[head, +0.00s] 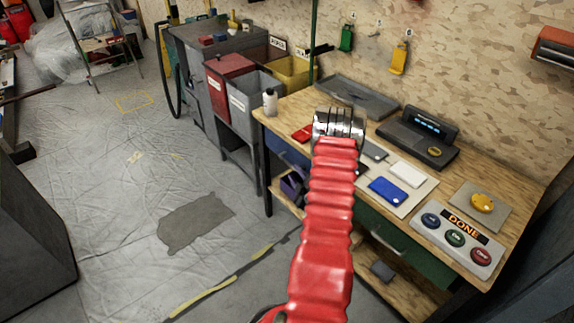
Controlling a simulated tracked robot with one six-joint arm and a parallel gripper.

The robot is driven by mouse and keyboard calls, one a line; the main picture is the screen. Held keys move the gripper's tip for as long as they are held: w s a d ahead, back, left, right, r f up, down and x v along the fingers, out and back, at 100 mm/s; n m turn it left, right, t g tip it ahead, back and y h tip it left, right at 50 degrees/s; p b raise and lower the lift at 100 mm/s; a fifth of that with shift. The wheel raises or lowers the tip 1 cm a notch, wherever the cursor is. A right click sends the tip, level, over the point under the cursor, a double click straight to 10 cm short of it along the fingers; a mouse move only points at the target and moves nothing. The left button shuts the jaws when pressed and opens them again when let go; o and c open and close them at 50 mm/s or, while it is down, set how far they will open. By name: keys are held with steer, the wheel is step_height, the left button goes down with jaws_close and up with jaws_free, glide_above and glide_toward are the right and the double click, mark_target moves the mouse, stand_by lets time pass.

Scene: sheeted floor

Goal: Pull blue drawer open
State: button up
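The blue drawer (284,150) shows as a dark blue front under the left part of the wooden workbench top. Its right part is hidden behind my red-sleeved arm, and its handle cannot be made out. It looks closed, though the view is partial. My gripper end (339,122) is over the bench top, above and to the right of the blue drawer. My wrist and sleeve cover the fingertips, so whether it is open or shut does not show.
A green drawer (408,250) with a pale handle sits further right. The workbench (519,216) holds a red item, blue and white boxes, a scanner-like device (418,136) and a button panel (457,241). Grey and red bins stand left. The sheeted floor (120,220) has open room.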

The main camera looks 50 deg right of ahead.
mark_target(287, 163)
steer(key=x, duration=0.9)
steer(key=shift+c, duration=0.5)
jaws_close()
steer(key=shift+a, duration=0.2)
